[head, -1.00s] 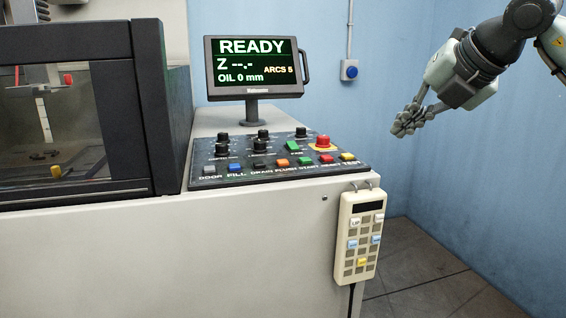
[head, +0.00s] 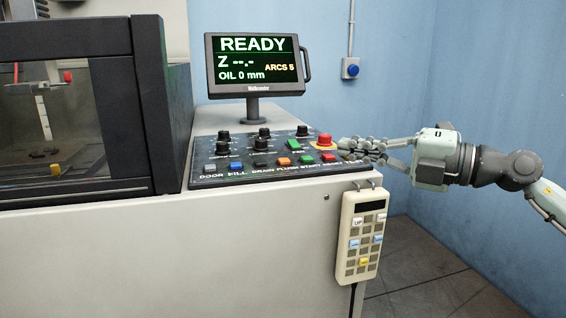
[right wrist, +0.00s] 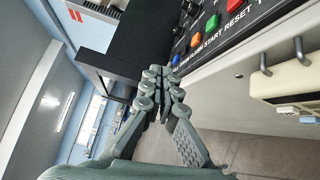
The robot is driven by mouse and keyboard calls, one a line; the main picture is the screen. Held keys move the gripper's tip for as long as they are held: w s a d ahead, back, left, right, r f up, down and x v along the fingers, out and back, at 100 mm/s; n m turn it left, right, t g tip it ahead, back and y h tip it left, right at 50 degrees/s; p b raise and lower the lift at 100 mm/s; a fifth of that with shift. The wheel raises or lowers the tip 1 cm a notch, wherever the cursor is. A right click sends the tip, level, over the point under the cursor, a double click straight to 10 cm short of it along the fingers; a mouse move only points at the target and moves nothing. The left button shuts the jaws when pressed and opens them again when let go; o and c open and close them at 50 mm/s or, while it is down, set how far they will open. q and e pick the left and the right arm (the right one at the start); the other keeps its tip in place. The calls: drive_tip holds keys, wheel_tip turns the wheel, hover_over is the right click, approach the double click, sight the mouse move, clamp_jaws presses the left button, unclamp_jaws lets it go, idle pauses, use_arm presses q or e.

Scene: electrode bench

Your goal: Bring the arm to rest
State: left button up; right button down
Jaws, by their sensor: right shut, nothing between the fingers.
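My right arm comes in from the right in the head view. Its gripper (head: 364,148) is shut and empty. In the head view its fingertips are at the right end of the control panel (head: 215,178), just right of the red emergency button (head: 324,140), and hide the panel's right corner. I cannot tell if they touch the panel. In the right wrist view the closed fingers (right wrist: 163,85) appear beside the panel's row of coloured buttons, with a gap showing. My left gripper is not in view.
A screen (head: 254,66) reading READY stands behind the panel. A pendant (head: 360,238) hangs on hooks at the cabinet's right front edge. A glazed machine enclosure (head: 155,105) is at left. The space by the blue wall (head: 460,70) at the right is clear.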

drive_tip(key=w+d+f+m+t+h, duration=0.2)
drive_tip(key=d+f+m+t+h, duration=0.3)
drive_tip(key=d+f+m+h, duration=0.45)
drive_tip(key=w+d+f+m+t+h, duration=0.2)
drive_tip(key=d+f+m+t+h, duration=0.3)
drive_tip(key=d+m, duration=0.55)
drive_tip(key=s+d+f+m+g+h, duration=0.1)
drive_tip(key=s+d+f+g+h, duration=0.25)
drive_tip(key=s+d+f, duration=0.4)
drive_tip(key=s+d+f+m+g+h, duration=0.2)
drive_tip(key=s+d+f+g, duration=0.25)
drive_tip(key=f, duration=0.55)
drive_tip(key=s+d+f+m+g+h, duration=0.1)
drive_tip(key=s+d+f+g+h, duration=0.15)
drive_tip(key=s+d+f, duration=0.4)
drive_tip(key=s+f+g, duration=0.4)
drive_tip(key=s+f, duration=0.2)
drive_tip(key=s, duration=0.1)
drive_tip(key=s+a+f+m+y, duration=0.2)
drive_tip(key=a+f, duration=0.2)
drive_tip(key=a, duration=0.4)
drive_tip(key=s+a+f+m+g+y, duration=0.1)
drive_tip(key=s+a+f+m+y, duration=0.1)
drive_tip(key=a+f, duration=0.2)
drive_tip(key=s+a+f+m+g+y, duration=0.1)
drive_tip(key=a+f, duration=0.3)
drive_tip(key=a, duration=0.7)
drive_tip(key=shift+s+a+f+m+y, duration=0.3)
drive_tip(key=shift+s+m+y, duration=0.25)
drive_tip(key=shift+s+m, duration=0.1)
